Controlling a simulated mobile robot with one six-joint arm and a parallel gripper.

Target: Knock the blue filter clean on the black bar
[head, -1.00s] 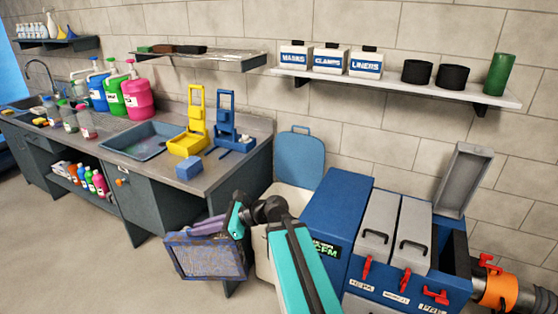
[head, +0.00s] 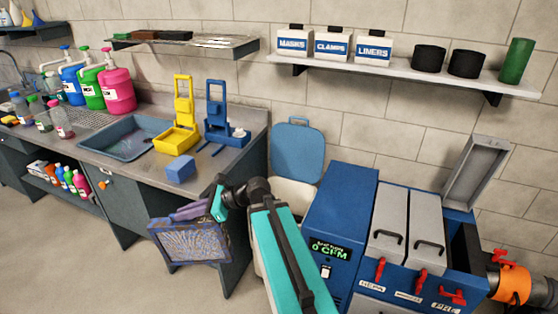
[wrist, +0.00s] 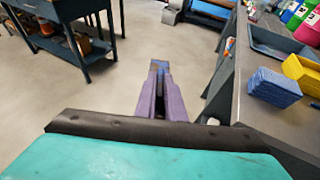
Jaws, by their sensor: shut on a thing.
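The blue filter (head: 188,242) is a square blue-framed panel with a grey-brown, dirty-looking face. It hangs tilted beside the counter front in the head view. My gripper (head: 190,212) has purple fingers shut on its upper edge. In the wrist view the fingers (wrist: 153,103) point forward, and a small blue part of the filter (wrist: 159,66) shows at their tips. Most of the filter is hidden there. I cannot make out the black bar for certain in either view.
A white bin (head: 292,192) with a raised blue lid (head: 298,152) stands right of the counter. A blue machine (head: 340,205) with grey doors stands to its right. A blue sponge-like block (head: 180,169) lies on the counter's edge. Open floor (head: 90,265) is at left.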

